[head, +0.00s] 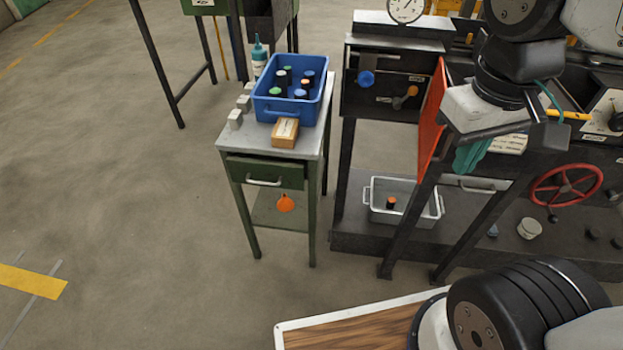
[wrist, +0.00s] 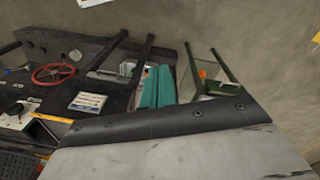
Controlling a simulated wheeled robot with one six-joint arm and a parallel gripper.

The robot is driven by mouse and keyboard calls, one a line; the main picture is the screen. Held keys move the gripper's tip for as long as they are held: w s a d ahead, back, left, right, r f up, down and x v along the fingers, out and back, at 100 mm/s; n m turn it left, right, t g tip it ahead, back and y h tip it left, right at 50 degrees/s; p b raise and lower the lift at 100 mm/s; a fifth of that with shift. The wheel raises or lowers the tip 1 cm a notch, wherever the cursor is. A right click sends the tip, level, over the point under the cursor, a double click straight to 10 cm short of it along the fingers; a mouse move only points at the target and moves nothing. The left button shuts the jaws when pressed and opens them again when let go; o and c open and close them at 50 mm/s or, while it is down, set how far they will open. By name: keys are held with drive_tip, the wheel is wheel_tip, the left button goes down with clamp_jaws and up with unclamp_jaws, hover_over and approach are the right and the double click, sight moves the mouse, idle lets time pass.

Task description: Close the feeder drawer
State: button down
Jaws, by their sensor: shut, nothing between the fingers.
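The pictures do not show for certain which drawer is the feeder drawer. A green drawer (head: 242,170) with a pale handle is in the small side table in the head view; I cannot tell whether it stands slightly out. Another pale handle (head: 475,188) shows low on the dark furnace bench, partly behind my arm and dark legs. My gripper (head: 470,158) hangs at the right in the head view, in front of the bench, with teal fingers close together and empty. The fingers also show in the wrist view (wrist: 156,88), apart from the side table.
A blue bin (head: 290,105) with several bottles and a cardboard box (head: 285,132) are on the side table. An orange panel (head: 431,115) stands upright beside my gripper. A grey tub (head: 403,212) and a red handwheel (head: 566,187) are at the bench. The floor at left is clear.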

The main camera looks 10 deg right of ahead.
sight(291, 178)
drive_tip(key=w+a+f+n+t+h, duration=0.1)
drive_tip(key=w+a+f+n+h, duration=0.2)
drive_tip(key=w+f+n+h, duration=0.5)
drive_tip(key=w+a+f+n+t+h, duration=0.1)
drive_tip(key=w+a+f+n+h, duration=0.35)
drive_tip(key=w, duration=0.65)
drive_tip(key=a+f+n+t+y, duration=0.4)
drive_tip(key=a+f+n+t, duration=0.4)
drive_tip(key=f, duration=0.5)
drive_tip(key=a+f+n+t+y, duration=0.3)
drive_tip(key=a+f+n+t, duration=0.3)
drive_tip(key=a+f+n, duration=0.65)
drive_tip(key=shift+m, duration=0.8)
drive_tip(key=x, duration=1)
drive_tip(key=d+x, duration=0.1)
drive_tip(key=x, duration=0.3)
drive_tip(key=shift+w+d+f, duration=0.15)
drive_tip(key=shift+d+f, duration=0.05)
drive_tip(key=shift+f, duration=0.2)
drive_tip(key=shift+w, duration=0.1)
